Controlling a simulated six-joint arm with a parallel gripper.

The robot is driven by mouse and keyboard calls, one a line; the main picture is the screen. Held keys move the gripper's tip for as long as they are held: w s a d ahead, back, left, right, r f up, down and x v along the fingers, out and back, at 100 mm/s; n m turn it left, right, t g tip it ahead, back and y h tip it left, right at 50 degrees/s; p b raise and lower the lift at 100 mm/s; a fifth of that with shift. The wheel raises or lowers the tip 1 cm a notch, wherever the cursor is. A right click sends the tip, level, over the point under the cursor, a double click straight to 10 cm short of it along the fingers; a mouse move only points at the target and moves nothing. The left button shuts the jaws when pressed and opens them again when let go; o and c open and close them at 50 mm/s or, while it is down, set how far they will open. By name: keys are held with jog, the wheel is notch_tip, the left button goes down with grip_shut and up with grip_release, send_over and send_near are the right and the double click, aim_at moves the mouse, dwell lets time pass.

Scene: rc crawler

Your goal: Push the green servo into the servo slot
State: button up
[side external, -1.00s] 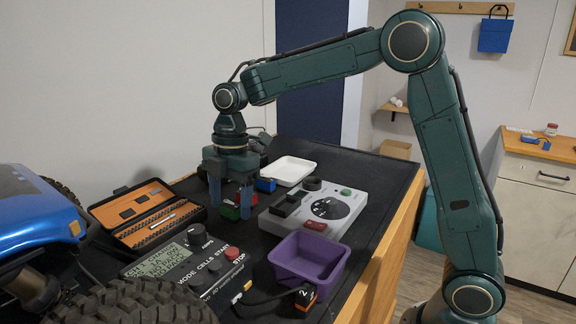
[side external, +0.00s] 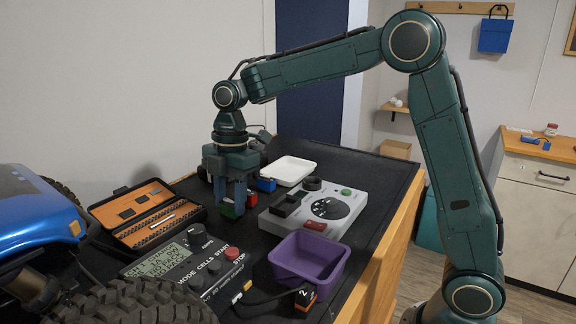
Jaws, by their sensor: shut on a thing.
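My gripper (side external: 229,202) points straight down over the black mat, with its fingers drawn in around a small green block (side external: 228,211), which looks like the green servo. The fingers hide much of it. A small red piece (side external: 251,200) shows just right of the right finger; I cannot tell whether it touches the green block. The servo slot cannot be made out from this view.
A blue block (side external: 266,185) and a white tray (side external: 289,171) lie behind. A grey device (side external: 318,207) stands right, a purple bin (side external: 309,258) in front. An open orange case (side external: 147,213), a charger (side external: 190,265) and a blue crawler (side external: 40,215) crowd the left.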

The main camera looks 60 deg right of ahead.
aim_at(230, 201)
jog(key=shift+r, duration=4.75)
jog(key=shift+r, duration=0.1)
jog(key=shift+m, duration=0.3)
jog(key=d+m+t+h, duration=0.1)
jog(key=d+m, duration=0.4)
jog(key=m, duration=1.2)
jog(key=s+r, duration=1)
jog(key=r, duration=0.3)
jog(key=shift+s+a+r, duration=0.15)
jog(key=shift+s+r, duration=0.05)
jog(key=shift+r, duration=0.15)
jog(key=shift+f, duration=0.15)
